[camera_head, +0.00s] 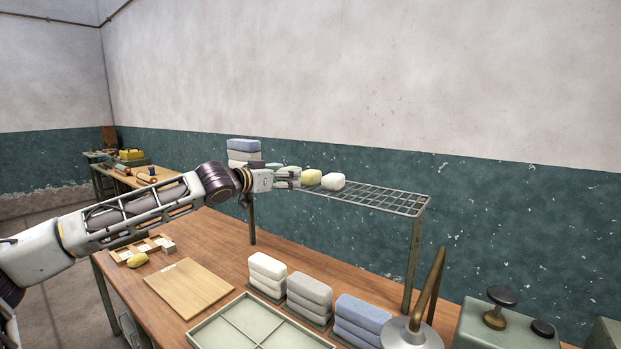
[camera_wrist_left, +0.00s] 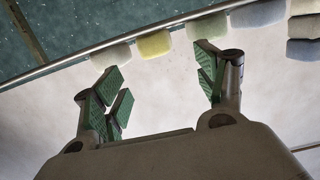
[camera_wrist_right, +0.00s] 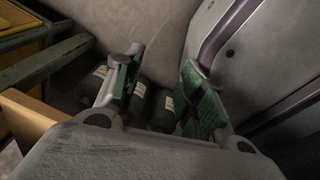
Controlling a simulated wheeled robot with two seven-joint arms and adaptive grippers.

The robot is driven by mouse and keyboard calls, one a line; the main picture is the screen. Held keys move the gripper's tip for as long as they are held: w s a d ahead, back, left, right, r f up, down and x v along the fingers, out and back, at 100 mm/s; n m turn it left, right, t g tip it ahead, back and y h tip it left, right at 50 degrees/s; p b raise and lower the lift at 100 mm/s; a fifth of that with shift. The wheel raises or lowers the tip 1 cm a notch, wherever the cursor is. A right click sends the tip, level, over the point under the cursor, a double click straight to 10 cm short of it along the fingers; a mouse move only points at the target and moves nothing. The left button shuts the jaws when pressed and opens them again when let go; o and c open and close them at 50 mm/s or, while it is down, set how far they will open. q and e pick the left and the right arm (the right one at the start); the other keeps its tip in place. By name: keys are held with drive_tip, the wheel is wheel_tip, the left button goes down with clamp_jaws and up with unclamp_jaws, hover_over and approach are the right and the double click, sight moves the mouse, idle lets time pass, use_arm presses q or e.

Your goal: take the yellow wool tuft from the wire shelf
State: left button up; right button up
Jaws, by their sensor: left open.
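The yellow wool tuft (camera_head: 311,177) sits on the wire shelf (camera_head: 392,199), between a white tuft (camera_head: 333,181) on its right and a pale green one on its left, partly behind my gripper. My left gripper (camera_head: 288,179) is at the shelf's left part, close to the tufts. In the left wrist view the yellow tuft (camera_wrist_left: 155,44) shows beyond the open, empty fingers (camera_wrist_left: 162,88), apart from them, roughly between their tips. My right gripper (camera_wrist_right: 160,85) shows only in its own wrist view, with its green-padded fingers apart.
The bench below holds stacks of white (camera_head: 267,269), grey (camera_head: 310,290) and blue (camera_head: 362,318) blocks, a divided tray (camera_head: 225,318), a board (camera_head: 188,284) and another yellow piece (camera_head: 137,259). Blue and grey pieces (camera_head: 243,147) are stacked at the shelf's left. The shelf's right part is bare.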

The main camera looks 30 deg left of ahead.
sight(305, 173)
use_arm(q)
drive_tip(key=shift+w+d+f+p, duration=0.15)
drive_tip(key=shift+w+p, duration=0.15)
drive_tip(key=shift+w, duration=0.95)
drive_tip(key=shift+w+d+f+p, duration=0.15)
drive_tip(key=shift+w+p, duration=0.1)
drive_tip(key=shift+w, duration=1)
drive_tip(key=shift+w+f, duration=0.1)
drive_tip(key=shift+w, duration=0.5)
drive_tip(key=shift+w+d+p, duration=0.2)
drive_tip(key=shift+w+p, duration=0.1)
drive_tip(key=shift+w, duration=0.55)
drive_tip(key=shift+w+d+p, duration=0.15)
drive_tip(key=shift+w+p, duration=0.15)
drive_tip(key=shift+w, duration=0.35)
drive_tip(key=shift+w+f, duration=0.15)
drive_tip(key=shift+w, duration=0.55)
drive_tip(key=shift+f, duration=0.1)
drive_tip(key=c, duration=0.7)
drive_tip(key=shift+c, duration=0.7)
use_arm(e)
drive_tip(key=a+r, duration=0.1)
drive_tip(key=s+a+r, duration=0.1)
drive_tip(key=shift+s+a+r, duration=0.1)
drive_tip(key=shift+a+r, duration=0.1)
drive_tip(key=shift+a, duration=0.2)
